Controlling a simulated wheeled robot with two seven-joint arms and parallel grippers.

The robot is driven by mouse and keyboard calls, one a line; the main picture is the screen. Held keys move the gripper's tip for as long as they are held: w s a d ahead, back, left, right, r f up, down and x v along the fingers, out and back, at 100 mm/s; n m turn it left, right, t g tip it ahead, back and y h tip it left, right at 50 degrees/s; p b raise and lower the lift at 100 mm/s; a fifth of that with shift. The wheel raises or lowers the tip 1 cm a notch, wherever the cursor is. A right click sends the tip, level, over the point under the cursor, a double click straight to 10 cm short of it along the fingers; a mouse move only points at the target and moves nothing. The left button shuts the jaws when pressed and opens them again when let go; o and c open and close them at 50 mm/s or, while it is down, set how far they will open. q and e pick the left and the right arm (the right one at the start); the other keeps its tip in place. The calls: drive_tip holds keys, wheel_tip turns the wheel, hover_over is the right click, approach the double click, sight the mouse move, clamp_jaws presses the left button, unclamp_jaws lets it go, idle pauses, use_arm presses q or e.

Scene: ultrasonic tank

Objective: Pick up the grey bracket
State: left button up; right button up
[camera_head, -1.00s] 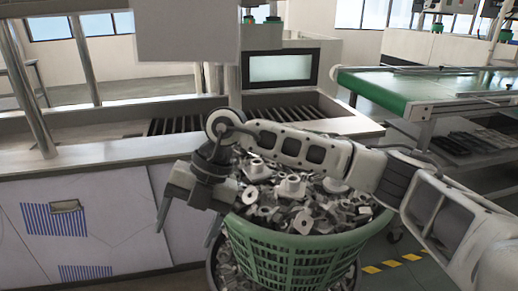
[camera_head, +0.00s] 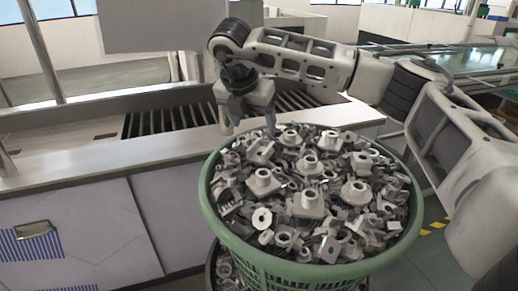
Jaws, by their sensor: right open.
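Many grey brackets (camera_head: 308,203) and other grey metal parts lie heaped in a round green basket (camera_head: 212,213). Several have a square base with a raised round collar; which single one is meant I cannot tell. My right gripper (camera_head: 249,130) is open and empty, its fingers pointing down at the basket's far left rim, above and behind the heap. It does not appear to hold or touch any bracket. My right arm reaches in from the right, above the basket's far side. My left gripper is out of view.
A pale counter (camera_head: 80,168) with a dark slatted roller strip (camera_head: 165,122) runs behind the basket. A grey box-like panel (camera_head: 160,22) hangs over it. Below the basket, another container of parts shows partly. A green-topped conveyor (camera_head: 475,62) stands at the far right.

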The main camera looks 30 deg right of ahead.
approach(260, 146)
drive_tip(key=shift+s+a+f, duration=0.25)
drive_tip(key=shift+s+f, duration=0.2)
drive_tip(key=shift+s, duration=0.15)
drive_tip(key=shift+s+a+f, duration=0.2)
drive_tip(key=shift+s+f, duration=0.3)
drive_tip(key=shift+s, duration=0.1)
drive_tip(key=shift+p+x, duration=0.95)
drive_tip(key=shift+x, duration=1.7)
drive_tip(key=shift+r, duration=0.1)
drive_tip(key=c, duration=1.1)
